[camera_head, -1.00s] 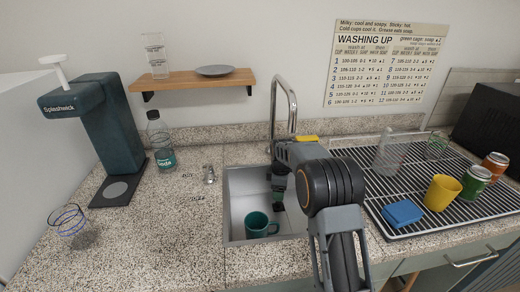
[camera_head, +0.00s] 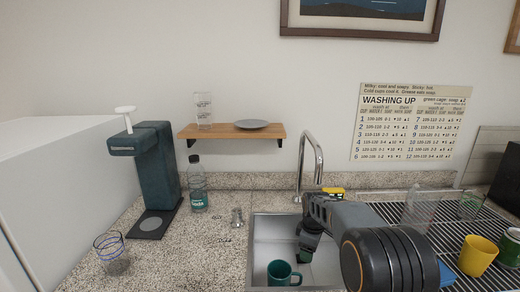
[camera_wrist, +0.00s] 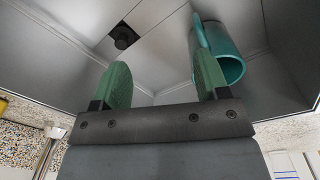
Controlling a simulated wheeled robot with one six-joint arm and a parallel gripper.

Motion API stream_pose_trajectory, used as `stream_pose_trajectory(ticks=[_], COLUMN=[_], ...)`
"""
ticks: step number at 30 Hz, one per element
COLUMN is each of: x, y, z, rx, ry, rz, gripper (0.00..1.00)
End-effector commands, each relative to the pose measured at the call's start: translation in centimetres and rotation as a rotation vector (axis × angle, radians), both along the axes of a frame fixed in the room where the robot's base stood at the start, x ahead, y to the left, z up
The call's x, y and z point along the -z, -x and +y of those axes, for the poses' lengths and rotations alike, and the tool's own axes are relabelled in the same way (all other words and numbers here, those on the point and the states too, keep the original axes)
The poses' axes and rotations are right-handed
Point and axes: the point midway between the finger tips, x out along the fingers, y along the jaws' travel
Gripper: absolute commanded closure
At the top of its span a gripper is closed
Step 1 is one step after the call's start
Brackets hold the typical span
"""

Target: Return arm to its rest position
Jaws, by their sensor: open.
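My arm (camera_head: 345,213) reaches over the sink from the lower right of the head view. My gripper (camera_head: 304,256) hangs down inside the sink basin. In the wrist view its two green finger pads (camera_wrist: 162,72) stand apart with nothing between them. A teal mug (camera_head: 283,273) sits on the sink floor, below and left of the gripper in the head view. The mug (camera_wrist: 232,66) also shows in the wrist view, close beside and behind the right finger; I cannot tell whether they touch. My arm hides part of the sink's right side.
The faucet (camera_head: 319,165) rises behind the sink (camera_head: 262,240). A drying rack (camera_head: 386,213) at right holds a yellow cup (camera_head: 477,255) and other items. A soda bottle (camera_head: 196,190), dispenser (camera_head: 158,170) and glass (camera_head: 111,255) stand left. A shelf (camera_head: 232,131) hangs above.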

Motion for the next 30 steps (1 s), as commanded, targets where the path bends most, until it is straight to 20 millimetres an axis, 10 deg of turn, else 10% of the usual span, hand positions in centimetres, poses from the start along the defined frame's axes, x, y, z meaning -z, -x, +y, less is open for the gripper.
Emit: stream_pose_trajectory(ticks=[8,15,21,30], x=[-6.6,-11.8,-12.5,-12.0], y=[5.9,15.5,21.6,25.2], z=[-0.2,-0.2,-0.2,-0.2], rx=[0.262,0.640,0.887,1.045], ry=[-0.023,-0.089,-0.152,-0.199], rz=[-0.071,-0.161,-0.211,-0.236], gripper=[0.32,0.32,0.32,0.32])
